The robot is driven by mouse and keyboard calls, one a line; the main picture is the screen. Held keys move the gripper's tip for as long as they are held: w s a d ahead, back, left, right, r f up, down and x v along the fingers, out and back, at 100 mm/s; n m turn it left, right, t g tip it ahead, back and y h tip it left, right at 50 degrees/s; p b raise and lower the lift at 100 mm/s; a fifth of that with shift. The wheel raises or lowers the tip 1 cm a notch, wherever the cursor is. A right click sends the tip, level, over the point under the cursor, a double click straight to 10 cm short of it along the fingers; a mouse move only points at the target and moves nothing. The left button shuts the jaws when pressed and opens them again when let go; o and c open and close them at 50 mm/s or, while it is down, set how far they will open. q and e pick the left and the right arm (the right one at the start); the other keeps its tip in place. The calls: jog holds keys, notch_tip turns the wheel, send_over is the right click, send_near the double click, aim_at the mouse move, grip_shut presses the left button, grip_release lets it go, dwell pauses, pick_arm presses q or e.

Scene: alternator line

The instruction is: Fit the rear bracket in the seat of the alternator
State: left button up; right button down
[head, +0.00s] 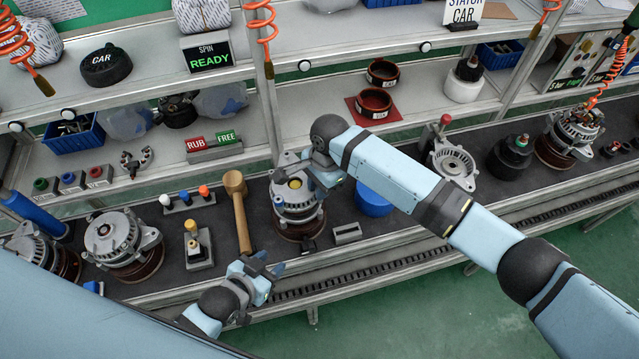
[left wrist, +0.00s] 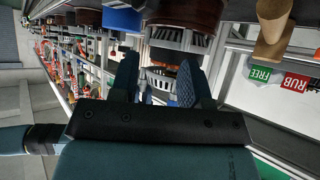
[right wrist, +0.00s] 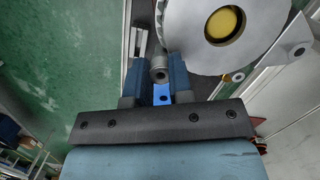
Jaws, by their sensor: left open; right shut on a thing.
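The rear bracket appears to be the grey casting (head: 294,190) with a yellow centre, at the top of the middle alternator (head: 298,222). In the right wrist view its round face (right wrist: 255,30) fills the upper right. My right gripper (head: 310,168) is shut on a small grey lug at the casting's edge, between its fingertips (right wrist: 157,72). I cannot tell whether the bracket is fully down in the seat, as the joint is partly hidden. My left gripper (head: 262,264) is open and empty near the bench's front edge, in front of the alternator; its fingers also show in the left wrist view (left wrist: 157,70).
Other alternators stand at the left (head: 122,240) and far right (head: 570,135).

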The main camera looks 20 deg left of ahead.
pick_arm(q)
jog(key=shift+w+r, duration=0.1)
jog(key=shift+w, duration=0.1)
pick_arm(e)
jog(key=shift+f, duration=0.15)
jog(key=shift+f, duration=0.35)
pick_arm(q)
jog(key=shift+w, duration=0.3)
pick_arm(e)
jog(key=shift+f, duration=0.1)
pick_arm(q)
jog(key=shift+s, duration=0.1)
pick_arm(e)
jog(key=shift+f, duration=0.15)
jog(key=c, duration=1.2)
grip_release()
jog(key=shift+o, duration=1.3)
pick_arm(q)
jog(key=shift+s+f, duration=0.2)
jog(key=shift+s, duration=0.25)
jog(key=shift+f, duration=0.1)
